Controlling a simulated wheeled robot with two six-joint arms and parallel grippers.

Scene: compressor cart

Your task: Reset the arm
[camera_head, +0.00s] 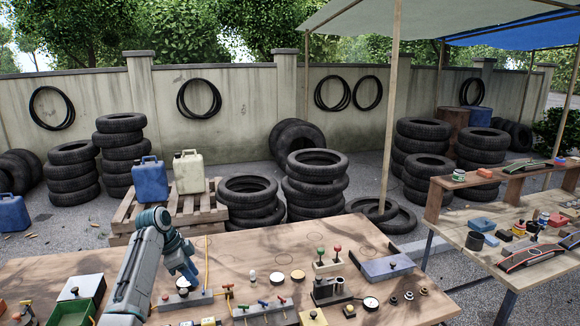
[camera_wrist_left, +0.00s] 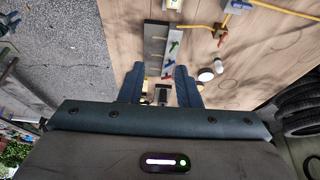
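My left gripper (camera_head: 187,272) reaches over the left part of the wooden workbench (camera_head: 340,241), its fingers pointing down. In the left wrist view, its two blue fingers (camera_wrist_left: 160,88) stand apart with a gap between them, and I see nothing clamped there. A grey bar (camera_head: 197,299) lies on the bench below and close to the fingers. A valve bar (camera_head: 262,309) with small coloured handles lies to its right. In the wrist view, coloured handles (camera_wrist_left: 173,47) show beyond the fingertips. Contact between the fingers and the bar cannot be judged. My right gripper is in neither view.
A green bin (camera_head: 72,313) stands at the bench's left. Red and green levers (camera_head: 329,259), a blue-grey box (camera_head: 383,266) and a gauge (camera_head: 371,303) are on the right. A yellow hose (camera_head: 228,293) runs between fittings. Bare wood lies behind. A second table (camera_head: 465,213) stands right.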

